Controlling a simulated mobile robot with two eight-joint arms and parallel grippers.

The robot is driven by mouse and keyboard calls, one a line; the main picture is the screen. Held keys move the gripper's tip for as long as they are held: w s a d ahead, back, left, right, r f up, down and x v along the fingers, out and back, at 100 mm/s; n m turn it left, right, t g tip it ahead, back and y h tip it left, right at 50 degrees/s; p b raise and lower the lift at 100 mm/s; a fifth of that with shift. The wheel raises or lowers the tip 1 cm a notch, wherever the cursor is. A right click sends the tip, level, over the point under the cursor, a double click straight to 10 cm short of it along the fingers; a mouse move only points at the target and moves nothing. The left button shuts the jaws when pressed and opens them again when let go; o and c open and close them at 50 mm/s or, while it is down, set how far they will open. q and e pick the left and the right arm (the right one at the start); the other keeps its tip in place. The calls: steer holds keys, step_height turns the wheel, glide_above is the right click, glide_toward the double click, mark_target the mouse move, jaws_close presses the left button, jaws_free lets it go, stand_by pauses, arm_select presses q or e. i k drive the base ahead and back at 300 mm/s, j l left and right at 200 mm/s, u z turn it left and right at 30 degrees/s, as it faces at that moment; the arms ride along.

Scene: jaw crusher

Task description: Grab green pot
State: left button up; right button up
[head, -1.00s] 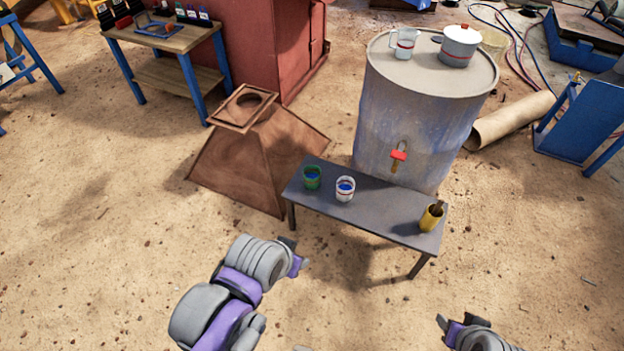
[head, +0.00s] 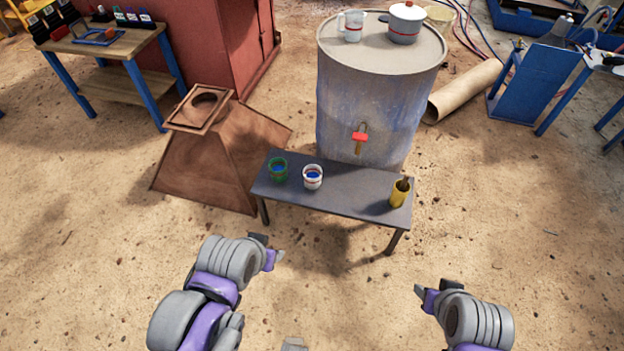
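The green pot (head: 278,170) is a small green cup with blue inside. It stands upright on the left end of the dark low table (head: 345,196). My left gripper (head: 272,250) is in front of the table's left end, below the pot in the picture and apart from it. Its two fingers look spread with nothing between them. My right gripper (head: 422,292) is over the ground in front of the table's right end. Its fingers look parted and empty, and it touches nothing.
A white cup (head: 313,177) with blue inside stands just right of the green pot. A yellow cup (head: 401,193) stands at the table's right end. A large drum (head: 372,110) with a red-handled tap is behind the table. A brown hopper (head: 215,160) stands left. The sandy ground in front is clear.

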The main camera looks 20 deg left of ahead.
mark_target(278, 166)
steer(key=i+j+u, duration=0.6)
steer(key=i+j, duration=0.25)
